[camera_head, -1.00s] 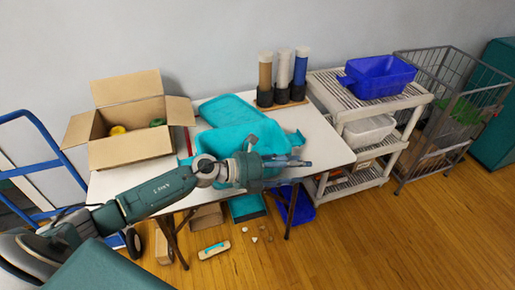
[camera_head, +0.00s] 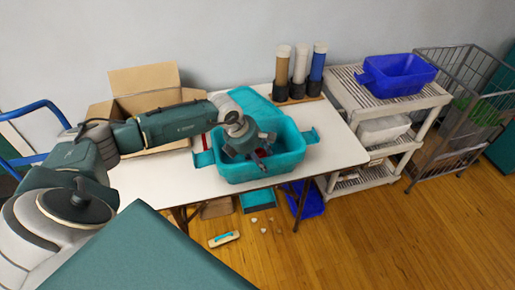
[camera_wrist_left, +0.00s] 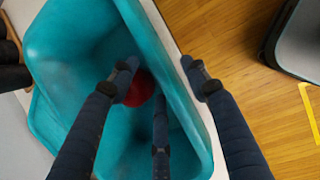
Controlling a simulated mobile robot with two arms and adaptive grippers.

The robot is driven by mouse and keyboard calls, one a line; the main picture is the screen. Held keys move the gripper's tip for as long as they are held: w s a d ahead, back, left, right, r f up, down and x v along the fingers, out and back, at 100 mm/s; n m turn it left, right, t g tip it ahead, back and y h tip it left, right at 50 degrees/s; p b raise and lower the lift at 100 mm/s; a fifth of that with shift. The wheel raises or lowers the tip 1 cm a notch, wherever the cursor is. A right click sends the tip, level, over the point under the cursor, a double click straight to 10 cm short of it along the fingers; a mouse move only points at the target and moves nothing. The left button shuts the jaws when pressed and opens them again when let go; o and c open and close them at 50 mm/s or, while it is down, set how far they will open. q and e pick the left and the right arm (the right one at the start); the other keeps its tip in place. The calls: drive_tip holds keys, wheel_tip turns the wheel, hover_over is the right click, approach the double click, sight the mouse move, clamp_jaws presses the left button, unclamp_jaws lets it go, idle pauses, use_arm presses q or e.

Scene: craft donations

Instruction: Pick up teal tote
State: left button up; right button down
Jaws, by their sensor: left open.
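The teal tote (camera_head: 285,163) stands upright on the white table, near its front edge. It has a grip tab at each end and is open at the top. My left gripper (camera_head: 262,153) points down over the tote in the head view and hides part of its inside. In the left wrist view the open fingers (camera_wrist_left: 160,78) show over the tote (camera_wrist_left: 75,45): two appear over its inside, and one lies past its long rim on the floor side. A red round thing (camera_wrist_left: 140,88) lies inside the tote, partly hidden by a finger. My right gripper is not in view.
A teal lid-like piece (camera_head: 254,104) lies behind the tote. Tall capped tubes (camera_head: 300,68) stand at the table's back. An open cardboard box (camera_head: 143,80) is at the left, partly behind my arm. A shelf cart with a blue bin (camera_head: 398,77) stands right. The table's front right (camera_head: 335,155) is clear.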

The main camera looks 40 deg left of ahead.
sight(266, 165)
use_arm(q)
drive_tip(key=p+x, duration=0.1)
drive_tip(key=x, duration=0.3)
drive_tip(key=shift+d+f+p, duration=0.25)
drive_tip(key=shift+f+p, duration=0.05)
clamp_jaws()
drive_tip(key=shift+r, duration=0.1)
